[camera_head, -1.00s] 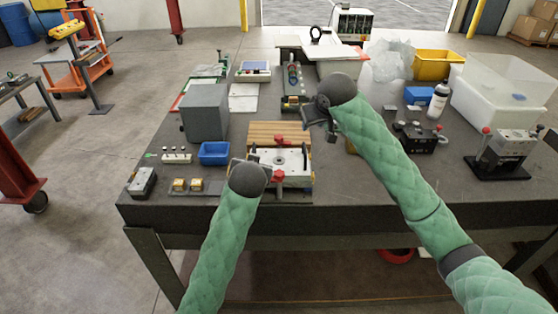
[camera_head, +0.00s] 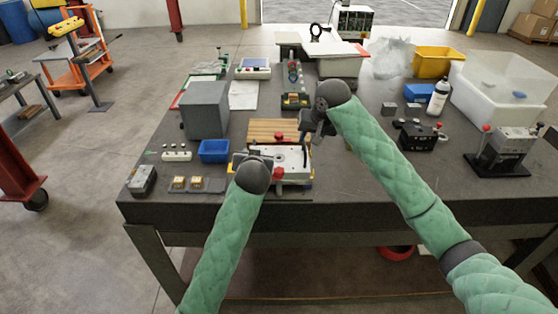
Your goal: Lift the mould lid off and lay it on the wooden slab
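The mould lid (camera_head: 289,155) is a pale plate with a hole and red knobs at its far and near edges. It sits on the mould base, which is mostly hidden under it, at the table's front. The wooden slab (camera_head: 262,128) lies just behind the lid, partly covered by it in the view. My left gripper (camera_head: 242,160) is at the lid's left side, mostly hidden by my own wrist. My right gripper (camera_head: 307,130) points down by the lid's far right corner, near the slab's right end. Whether either gripper touches the lid cannot be told.
A blue bin (camera_head: 214,151) and a grey box (camera_head: 205,110) stand left of the lid. A small device (camera_head: 295,101) is behind the slab. The table's front right is clear.

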